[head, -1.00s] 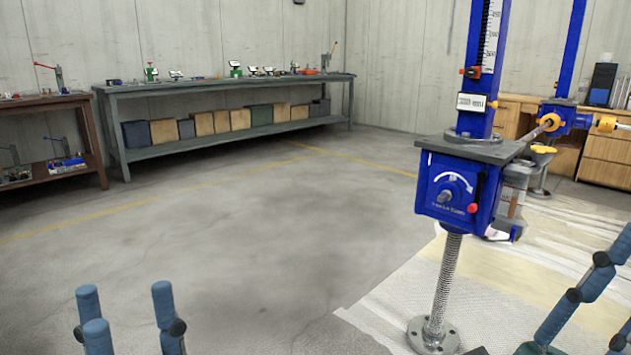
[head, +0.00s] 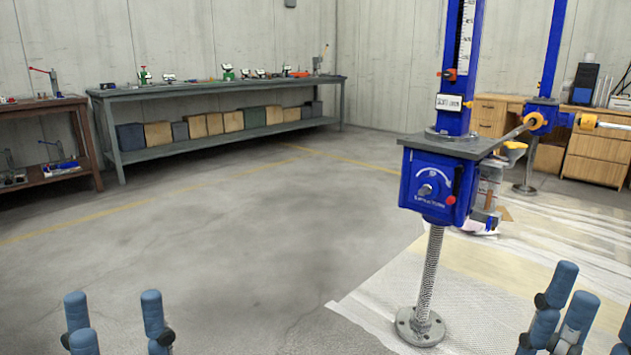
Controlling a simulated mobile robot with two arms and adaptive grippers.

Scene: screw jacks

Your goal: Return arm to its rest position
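A blue screw jack (head: 427,188) stands upright right of centre in the head view, on a threaded silver rod (head: 429,268) with a round base plate (head: 420,327). My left gripper (head: 115,318) is at the bottom left, its blue fingers pointing up and spread, with nothing between them. It is well apart from the jack. My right gripper (head: 601,312) is at the bottom right, beside and apart from the jack. Its fingers point up, with a gap between them and no object visible there. Part of it is cut off by the picture's edge.
A long grey bench (head: 230,83) with small tools on top and boxes below stands along the back wall. A brown table (head: 45,103) is at the left. A wooden desk (head: 597,158) is at the right. A pale sheet (head: 480,288) lies under the jack. The middle floor is clear.

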